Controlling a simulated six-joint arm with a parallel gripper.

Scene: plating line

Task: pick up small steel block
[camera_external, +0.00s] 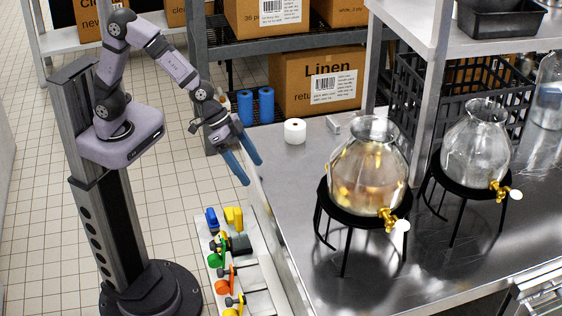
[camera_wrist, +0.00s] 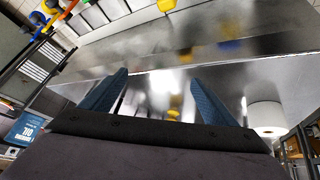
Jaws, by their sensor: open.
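A small silver-grey block (camera_external: 332,124), which looks like the small steel block, lies on the steel table (camera_external: 290,185) near its back edge, right of a white roll (camera_external: 294,131). My gripper (camera_external: 254,173) is at the table's left edge, pointing down and right, left of the roll and block and apart from both. Its two blue fingers are spread, with nothing between them. In the wrist view the open fingers (camera_wrist: 160,77) show against the shiny table, and the white roll (camera_wrist: 265,117) stands at the right. I cannot make out the block in the wrist view.
Two glass dispensers on black stands, one amber (camera_external: 368,170) and one clear (camera_external: 474,148), stand right on the table. A black crate (camera_external: 405,92) is behind them. A rack of coloured-handled tools (camera_external: 228,250) is below left. The table's left part is clear.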

